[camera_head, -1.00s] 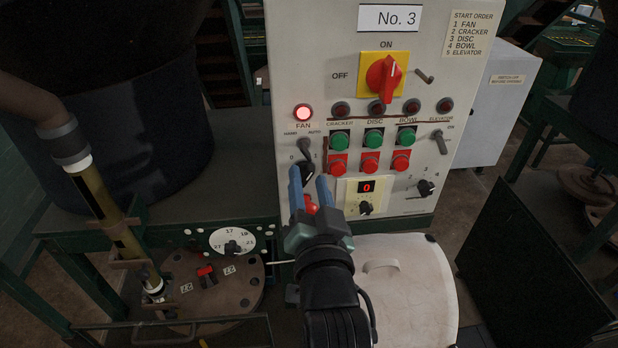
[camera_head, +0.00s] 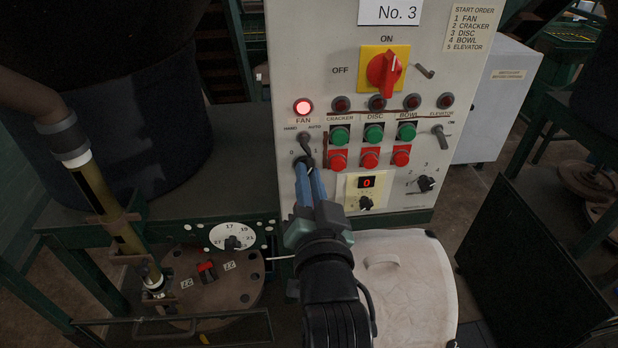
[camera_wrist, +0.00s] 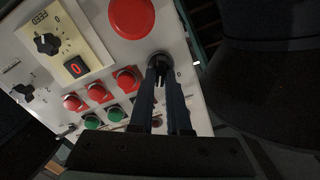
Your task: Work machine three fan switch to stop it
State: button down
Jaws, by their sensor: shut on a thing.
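My gripper (camera_head: 309,172) is shut on this knob, a blue finger on either side. The fingers hide part of the knob, so its exact setting is unclear. The FAN lamp (camera_head: 303,107) above is lit.
A big red button (camera_wrist: 131,17) is close beside the fingers in the wrist view. Red buttons (camera_head: 370,159) and green buttons (camera_head: 373,134) are to the right. A small dial (camera_head: 366,203) sits below a red 0 display (camera_head: 367,182). A dark drum (camera_head: 110,130) stands left.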

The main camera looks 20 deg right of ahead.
jog(key=n+b, duration=0.1)
jog(key=n, duration=0.3)
jog(key=n+b, duration=0.1)
jog(key=n, duration=0.2)
jog(key=n+b, duration=0.1)
jog(key=n, duration=0.3)
jog(key=shift+a+n+b, duration=0.25)
jog(key=shift+n+b, duration=0.05)
dwell(0.5)
jog(key=c, duration=0.9)
grip_release()
